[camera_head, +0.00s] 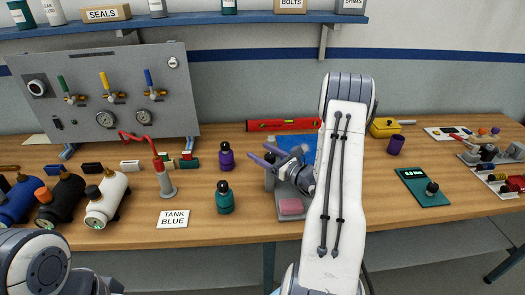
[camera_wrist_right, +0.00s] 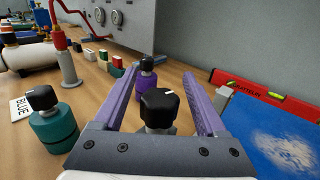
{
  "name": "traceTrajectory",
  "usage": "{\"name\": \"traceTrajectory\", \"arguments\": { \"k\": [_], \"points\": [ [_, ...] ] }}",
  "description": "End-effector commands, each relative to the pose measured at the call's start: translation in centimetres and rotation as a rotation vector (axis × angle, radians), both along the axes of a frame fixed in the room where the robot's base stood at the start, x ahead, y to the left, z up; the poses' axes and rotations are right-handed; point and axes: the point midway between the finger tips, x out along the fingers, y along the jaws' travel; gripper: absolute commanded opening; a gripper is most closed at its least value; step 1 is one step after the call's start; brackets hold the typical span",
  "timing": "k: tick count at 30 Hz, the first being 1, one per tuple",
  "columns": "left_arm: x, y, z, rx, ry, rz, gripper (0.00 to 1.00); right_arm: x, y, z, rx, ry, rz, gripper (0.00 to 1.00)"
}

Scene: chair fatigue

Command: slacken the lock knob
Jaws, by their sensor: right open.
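The lock knob appears to be the black knob (camera_wrist_right: 158,105) with a white mark on top, on a light grey body in the right wrist view. My right gripper (camera_wrist_right: 161,76) is open, with one purple finger on each side of this knob and visible gaps between. In the head view my right gripper (camera_head: 264,154) reaches left over a grey stand (camera_head: 288,213), and the knob is largely hidden there. My left arm shows only at the lower left corner, its gripper out of view.
A grey valve panel (camera_head: 112,90) stands at the back left. Bare wood (camera_head: 360,190) lies right of my forearm.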

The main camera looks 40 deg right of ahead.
Motion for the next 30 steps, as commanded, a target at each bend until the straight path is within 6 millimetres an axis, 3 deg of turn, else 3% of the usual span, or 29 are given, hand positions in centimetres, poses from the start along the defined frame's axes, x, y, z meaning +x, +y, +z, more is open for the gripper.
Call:
{"name": "traceTrajectory", "arguments": {
  "k": [7,8,12,13,14,20,30],
  "points": [
    [0.0,0.0,0.0,0.000,0.000,0.000,0.50,0.1,0.0,0.0,0.000,0.000,-0.001,0.74],
    [0.0,0.0,0.0,0.000,0.000,0.000,0.50,0.1,0.0,0.0,0.000,0.000,-0.001,0.70],
    [0.0,0.0,0.0,0.000,0.000,0.000,0.50,0.1,0.0,0.0,0.000,0.000,-0.001,0.17],
    [0.0,0.0,0.0,0.000,0.000,0.000,0.50,0.1,0.0,0.0,0.000,0.000,-0.001,0.05],
    [0.0,0.0,0.0,0.000,0.000,0.000,0.50,0.1,0.0,0.0,0.000,0.000,-0.001,0.00],
    [0.0,0.0,-0.5,0.000,0.000,0.000,0.50,0.1,0.0,-0.1,0.000,-0.005,0.040,0.00],
    [0.0,0.0,-1.8,0.000,0.000,0.000,0.50,-0.1,0.7,0.0,-0.002,-0.003,0.260,0.00]
  ]
}}
